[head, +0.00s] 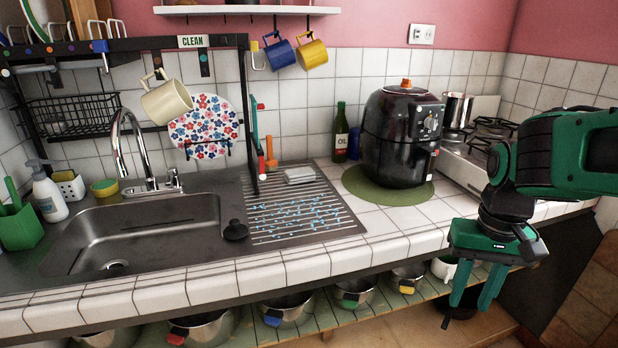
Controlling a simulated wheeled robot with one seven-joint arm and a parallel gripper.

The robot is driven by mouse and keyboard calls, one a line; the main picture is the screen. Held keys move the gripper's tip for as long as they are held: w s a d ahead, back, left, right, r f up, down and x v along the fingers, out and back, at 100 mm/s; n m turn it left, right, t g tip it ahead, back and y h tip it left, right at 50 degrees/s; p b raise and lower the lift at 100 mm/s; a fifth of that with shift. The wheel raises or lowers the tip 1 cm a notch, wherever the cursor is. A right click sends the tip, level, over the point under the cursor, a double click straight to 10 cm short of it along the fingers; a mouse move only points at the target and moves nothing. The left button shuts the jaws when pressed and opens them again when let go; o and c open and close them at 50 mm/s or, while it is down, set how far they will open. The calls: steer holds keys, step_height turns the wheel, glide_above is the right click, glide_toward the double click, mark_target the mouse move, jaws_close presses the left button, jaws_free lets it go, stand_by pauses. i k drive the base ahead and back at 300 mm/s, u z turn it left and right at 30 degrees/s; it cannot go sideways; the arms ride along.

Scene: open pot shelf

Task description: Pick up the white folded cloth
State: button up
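A small whitish flat bundle (300,175), which looks like the white folded cloth, lies at the back of the ribbed drainboard (335,212), right of the sink. Its folds are too small to make out. My gripper (470,305) is at the right, pointing down in front of the counter's front edge. Its two green fingers are apart with nothing visible between them. It is well to the right of the bundle and nearer to me, not touching it.
A black air fryer (400,135) on a green mat stands right of the drainboard, with an oil bottle (341,132) beside it. A dish rack post (248,120) rises left of the bundle. Pots (290,307) line the shelf below. A white object (441,268) sits behind my gripper.

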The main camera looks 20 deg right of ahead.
mark_target(306, 174)
steer(key=z, duration=0.1)
steer(key=i, duration=1)
steer(key=u, duration=0.1)
